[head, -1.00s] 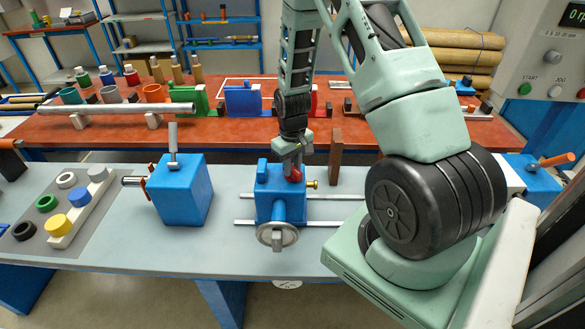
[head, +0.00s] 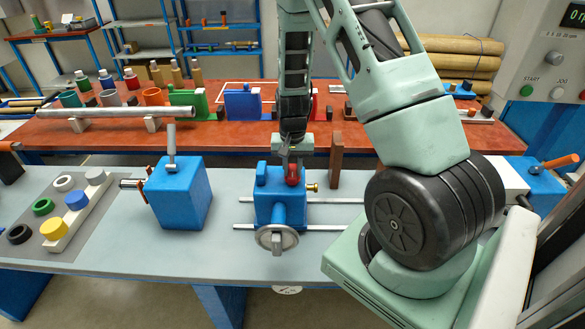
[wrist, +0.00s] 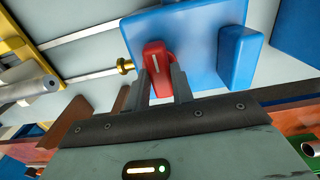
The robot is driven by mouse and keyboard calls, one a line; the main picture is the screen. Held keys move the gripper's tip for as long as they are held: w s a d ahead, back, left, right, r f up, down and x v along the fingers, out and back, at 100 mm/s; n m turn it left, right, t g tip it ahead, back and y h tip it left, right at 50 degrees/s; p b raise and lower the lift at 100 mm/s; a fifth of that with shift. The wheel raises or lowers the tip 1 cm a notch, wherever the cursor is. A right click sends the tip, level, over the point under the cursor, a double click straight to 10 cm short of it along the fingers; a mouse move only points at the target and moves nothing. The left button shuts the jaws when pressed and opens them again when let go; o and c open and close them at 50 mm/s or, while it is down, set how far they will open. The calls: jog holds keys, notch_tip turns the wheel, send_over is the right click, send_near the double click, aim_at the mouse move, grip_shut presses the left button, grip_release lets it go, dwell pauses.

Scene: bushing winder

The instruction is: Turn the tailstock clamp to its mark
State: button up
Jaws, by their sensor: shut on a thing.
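The blue tailstock (head: 275,208) stands on two metal rails on the bench, with a grey handwheel (head: 277,239) at its front. The red clamp (head: 291,175) sits on top of the tailstock at its right side. In the wrist view the clamp (wrist: 157,52) carries a pale line on its face. My gripper (wrist: 163,76) is shut on the red clamp, one finger on either side. In the head view my gripper (head: 292,162) reaches down to the clamp from above. I cannot make out the mark on the tailstock.
A blue headstock block (head: 180,195) with an upright grey lever stands left of the tailstock. A brass knob (head: 312,187) sticks out just right of the clamp. A brown post (head: 336,158) stands close behind. Coloured rings and caps lie at the left.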

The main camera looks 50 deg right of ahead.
aim_at(293, 170)
jog(key=shift+w, duration=0.1)
dwell(0.4)
jog(key=o, duration=1)
notch_tip(293, 170, up, 18)
jog(key=shift+f+b, duration=0.25)
jog(key=shift+b, duration=1)
jog(key=s+a+n+y+b, duration=0.1)
jog(key=s+a+n, duration=0.25)
jog(key=a, duration=0.85)
jog(key=s+a+n, duration=0.2)
jog(key=a+n, duration=0.3)
jog(key=a, duration=0.6)
jog(key=s+a+n, duration=0.3)
jog(key=s+a, duration=0.1)
jog(key=s, duration=0.1)
jog(key=s+a+f+n, duration=0.1)
jog(key=s+a+n, duration=0.2)
jog(key=s+a, duration=0.1)
jog(key=s+a+n+b, duration=0.1)
jog(key=s+a+n, duration=0.2)
jog(key=s, duration=0.3)
jog(key=shift+s+a+f, duration=0.2)
jog(key=shift+a+f, duration=0.05)
jog(key=shift+a, duration=0.15)
